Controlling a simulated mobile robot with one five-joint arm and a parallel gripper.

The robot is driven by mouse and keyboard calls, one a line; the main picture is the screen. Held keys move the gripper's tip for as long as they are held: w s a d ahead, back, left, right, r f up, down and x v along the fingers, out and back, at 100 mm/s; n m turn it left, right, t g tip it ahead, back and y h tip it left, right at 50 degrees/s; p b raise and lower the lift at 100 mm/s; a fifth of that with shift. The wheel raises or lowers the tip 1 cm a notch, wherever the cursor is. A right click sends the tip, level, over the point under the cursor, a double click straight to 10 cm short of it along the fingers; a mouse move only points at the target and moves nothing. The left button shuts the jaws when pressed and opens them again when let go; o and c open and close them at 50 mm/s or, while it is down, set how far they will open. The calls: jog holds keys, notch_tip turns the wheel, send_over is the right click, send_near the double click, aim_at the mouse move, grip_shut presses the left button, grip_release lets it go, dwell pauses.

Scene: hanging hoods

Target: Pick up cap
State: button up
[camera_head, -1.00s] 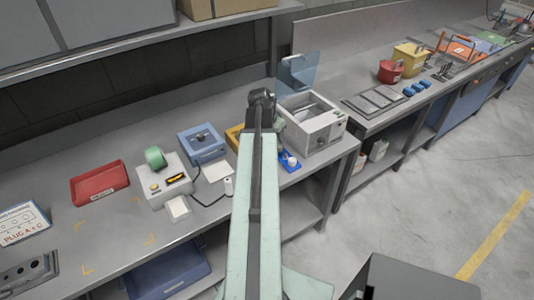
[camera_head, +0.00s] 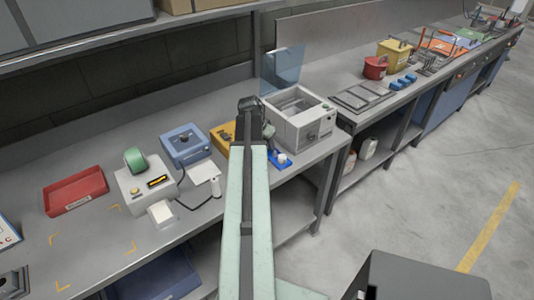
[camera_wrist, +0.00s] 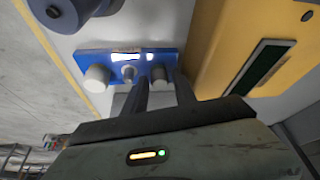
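A small blue holder (camera_wrist: 112,58) lies on the bench in the wrist view, with a larger pale grey round cap (camera_wrist: 97,78) at its left end. A small grey peg (camera_wrist: 128,73) stands in its middle and a darker grey round piece (camera_wrist: 160,74) at its right. My gripper (camera_wrist: 161,88) has its two dark fingers apart, just in front of the right-hand piece; whether they touch it I cannot tell. In the head view, the blue holder (camera_head: 275,153) shows with a white cap (camera_head: 282,158) on it, right of my arm. My gripper is hidden there.
A yellow box (camera_wrist: 225,40) stands close right of my fingers. A blue-grey round device (camera_wrist: 70,12) is at upper left in the wrist view. The white open machine (camera_head: 300,118) stands behind the holder. The bench's front edge is close by.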

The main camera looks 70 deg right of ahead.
grip_shut()
notch_tip(320, 180, up, 10)
jog(key=p, duration=1)
jog(key=shift+r+p, duration=0.2)
jog(key=shift+p, duration=0.15)
